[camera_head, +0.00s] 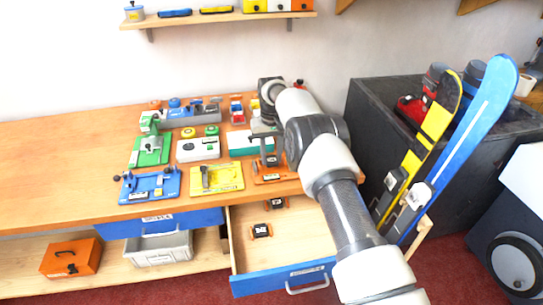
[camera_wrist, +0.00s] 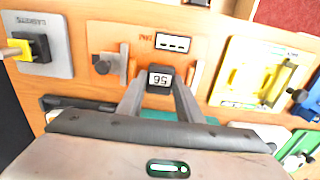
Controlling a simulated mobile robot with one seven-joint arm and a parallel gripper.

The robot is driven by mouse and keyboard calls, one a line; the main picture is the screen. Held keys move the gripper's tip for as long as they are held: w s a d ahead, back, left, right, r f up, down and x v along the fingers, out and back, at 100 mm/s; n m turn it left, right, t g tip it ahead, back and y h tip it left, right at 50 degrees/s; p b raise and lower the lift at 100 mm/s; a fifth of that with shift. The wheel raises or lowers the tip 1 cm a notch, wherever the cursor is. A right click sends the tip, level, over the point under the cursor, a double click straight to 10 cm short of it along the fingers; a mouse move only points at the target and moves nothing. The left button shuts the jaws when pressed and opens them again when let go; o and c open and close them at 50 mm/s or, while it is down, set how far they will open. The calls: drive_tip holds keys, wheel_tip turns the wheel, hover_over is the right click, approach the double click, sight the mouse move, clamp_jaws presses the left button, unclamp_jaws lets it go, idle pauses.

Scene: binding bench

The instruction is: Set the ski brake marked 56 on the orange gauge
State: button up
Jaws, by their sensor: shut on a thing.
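The orange gauge (camera_head: 272,179) lies near the front edge of the bench, right of the yellow one. In the wrist view the orange gauge (camera_wrist: 115,40) fills the upper middle, with a grey upright block and dark knob on its left part. My gripper (camera_wrist: 158,84) is shut on the ski brake marked 56 (camera_wrist: 160,79), a small dark block whose label reads upside down. The brake is over the near part of the gauge; I cannot tell if it touches. In the head view my gripper (camera_head: 268,151) points down there, partly hidden by my arm.
A yellow gauge (camera_head: 217,179) and blue gauge (camera_head: 150,187) stand to the left, with green and grey fixtures behind. The open drawer (camera_head: 291,245) below holds dark blocks (camera_head: 261,230). Skis (camera_head: 470,130) lean at the right.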

drive_tip(key=shift+f+b, duration=0.5)
drive_tip(key=shift+f, duration=0.15)
drive_tip(key=o, duration=1.2)
drive_tip(key=shift+c, duration=1.4)
wheel_tip(320, 180, up, 12)
drive_tip(key=p, duration=0.7)
drive_tip(key=shift+f, duration=0.25)
